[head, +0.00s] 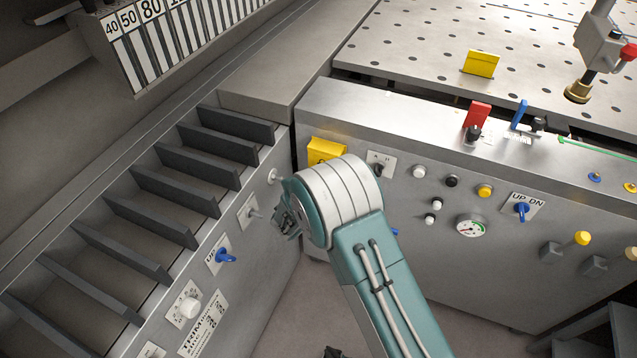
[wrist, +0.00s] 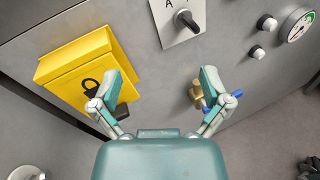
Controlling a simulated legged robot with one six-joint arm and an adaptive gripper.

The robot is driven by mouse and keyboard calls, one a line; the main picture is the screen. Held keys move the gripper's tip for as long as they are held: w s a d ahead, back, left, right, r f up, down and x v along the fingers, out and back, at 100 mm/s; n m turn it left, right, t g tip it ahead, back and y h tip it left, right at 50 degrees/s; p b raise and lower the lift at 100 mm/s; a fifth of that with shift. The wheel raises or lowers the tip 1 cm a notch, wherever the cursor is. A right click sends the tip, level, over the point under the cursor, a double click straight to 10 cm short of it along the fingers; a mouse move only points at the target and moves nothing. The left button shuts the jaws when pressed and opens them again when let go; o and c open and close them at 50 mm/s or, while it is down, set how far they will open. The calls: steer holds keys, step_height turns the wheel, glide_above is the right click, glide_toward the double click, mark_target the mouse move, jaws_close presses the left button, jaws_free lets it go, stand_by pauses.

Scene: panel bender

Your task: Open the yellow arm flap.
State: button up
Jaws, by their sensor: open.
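The yellow arm flap (wrist: 85,62) is a box-shaped yellow cover with a black padlock mark on the grey machine front, at the left of the wrist view. It looks closed. In the head view, its upper part (head: 324,148) shows above my arm, which hides the rest. My gripper (wrist: 168,82) is open and empty, its fingers spread wide. The left finger overlaps the flap's lower right corner in the wrist view; I cannot tell whether it touches. The right finger is to the right of the flap. The head view mostly hides my gripper.
A rotary switch (wrist: 187,20) is right of the flap. A brass fitting with a blue lever (wrist: 237,93) shows by the right finger. Buttons and a gauge (head: 471,226) are further right. A side panel with knobs (head: 188,307) stands at the left. A yellow tab (head: 481,63) stands on the tabletop.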

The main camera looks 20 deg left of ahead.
steer(key=s+a+f+n+t+y, duration=0.2)
steer(key=s+a+f+n+y, duration=0.35)
steer(key=a+f, duration=0.35)
steer(key=shift+n, duration=0.35)
steer(key=w, duration=0.7)
steer(key=w+d, duration=0.1)
steer(key=w, duration=0.3)
steer(key=shift+w, duration=0.35)
steer(key=c, duration=1.3)
